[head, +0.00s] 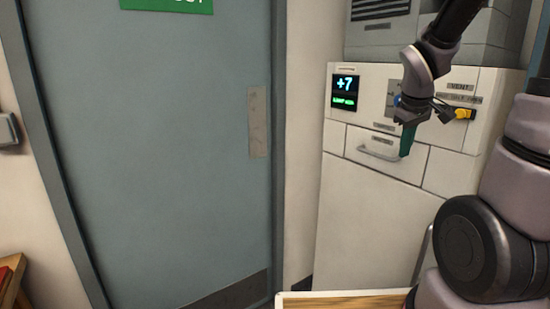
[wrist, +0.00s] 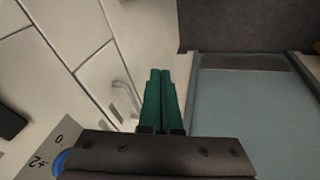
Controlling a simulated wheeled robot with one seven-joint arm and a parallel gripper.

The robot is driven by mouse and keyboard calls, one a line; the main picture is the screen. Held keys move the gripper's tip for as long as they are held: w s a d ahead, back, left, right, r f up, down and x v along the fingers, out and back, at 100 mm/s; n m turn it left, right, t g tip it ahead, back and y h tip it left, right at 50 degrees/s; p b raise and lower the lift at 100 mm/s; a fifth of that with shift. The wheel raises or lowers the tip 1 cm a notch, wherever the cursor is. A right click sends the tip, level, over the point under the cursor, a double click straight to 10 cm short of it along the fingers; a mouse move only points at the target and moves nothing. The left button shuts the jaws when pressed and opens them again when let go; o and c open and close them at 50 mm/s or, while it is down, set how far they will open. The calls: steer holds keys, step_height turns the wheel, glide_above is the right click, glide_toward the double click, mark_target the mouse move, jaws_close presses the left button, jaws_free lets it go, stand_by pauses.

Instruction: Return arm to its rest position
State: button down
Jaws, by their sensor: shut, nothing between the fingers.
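My gripper (head: 406,140) hangs at the right in the head view, with its green fingers pointing down. It is in front of a white cabinet (head: 365,215). In the wrist view the two green fingers of my gripper (wrist: 160,75) lie side by side against each other, with nothing between them. My arm comes down from the top right and partly hides the cabinet's controls.
A blue-grey door (head: 170,150) stands at the left. A wooden edge (head: 340,299) shows at the bottom.

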steer(key=s+a+r+m+t+y, duration=0.3)
steer(key=s+a+r+m, duration=0.5)
steer(key=s+r, duration=0.4)
steer(key=shift+s+a+r+y, duration=0.3)
steer(key=shift+s+a+r, duration=0.1)
steer(key=shift+a+r, duration=0.3)
